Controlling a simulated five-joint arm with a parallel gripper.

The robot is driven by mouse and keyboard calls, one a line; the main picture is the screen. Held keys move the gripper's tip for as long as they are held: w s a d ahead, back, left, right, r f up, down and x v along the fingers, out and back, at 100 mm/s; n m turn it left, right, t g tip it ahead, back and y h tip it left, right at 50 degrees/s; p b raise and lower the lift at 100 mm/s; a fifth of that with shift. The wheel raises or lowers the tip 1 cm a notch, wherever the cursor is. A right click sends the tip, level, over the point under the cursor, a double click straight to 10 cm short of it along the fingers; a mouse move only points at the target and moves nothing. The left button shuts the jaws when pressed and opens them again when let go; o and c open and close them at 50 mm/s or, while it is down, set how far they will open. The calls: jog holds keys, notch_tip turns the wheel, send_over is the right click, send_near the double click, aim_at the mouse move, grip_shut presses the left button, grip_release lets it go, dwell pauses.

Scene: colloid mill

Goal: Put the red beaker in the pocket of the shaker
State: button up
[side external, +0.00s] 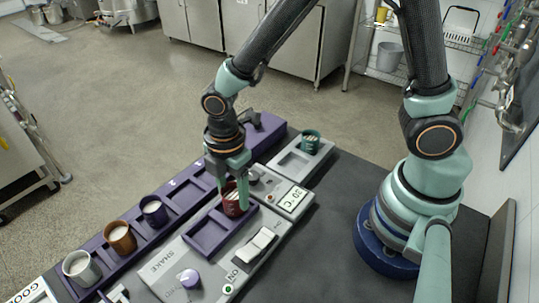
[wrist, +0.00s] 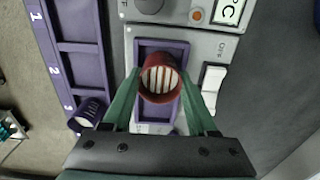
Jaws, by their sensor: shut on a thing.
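The red beaker (side external: 233,203) has a pale striped inside and is held upright between the green fingers of my gripper (side external: 235,185). In the wrist view the red beaker (wrist: 159,80) sits between both fingertips of my gripper (wrist: 160,90), above the shaker's purple pocket. The shaker (side external: 180,262) is a grey unit marked SHAKE, with a purple pocket (side external: 205,238), a purple knob and a white rocker switch. The pocket (wrist: 150,48) is partly hidden by the beaker in the wrist view. I cannot tell whether the beaker touches the pocket floor.
A purple rack (side external: 178,205) with numbered slots runs left of the shaker. It holds a purple beaker (side external: 154,211), an orange beaker (side external: 120,237) and a white beaker (side external: 80,268). A green beaker (side external: 310,142) stands in a grey unit behind, near a 30°C display (side external: 294,198).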

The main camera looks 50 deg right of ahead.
jog(key=shift+f, duration=0.3)
jog(key=o, duration=1.4)
jog(key=shift+c, duration=0.2)
jog(key=shift+r, duration=0.1)
notch_tip(320, 180, up, 11)
jog(key=s+d+r+m+t, duration=0.1)
jog(key=d+r+m+t, duration=0.1)
jog(key=d+r+m, duration=0.2)
jog(key=s+d+r+m+t, duration=0.1)
jog(key=d+r+m+t, duration=0.2)
jog(key=d+m, duration=0.8)
jog(key=r+m, duration=0.1)
jog(key=m, duration=0.2)
jog(key=shift+d+r+t, duration=0.3)
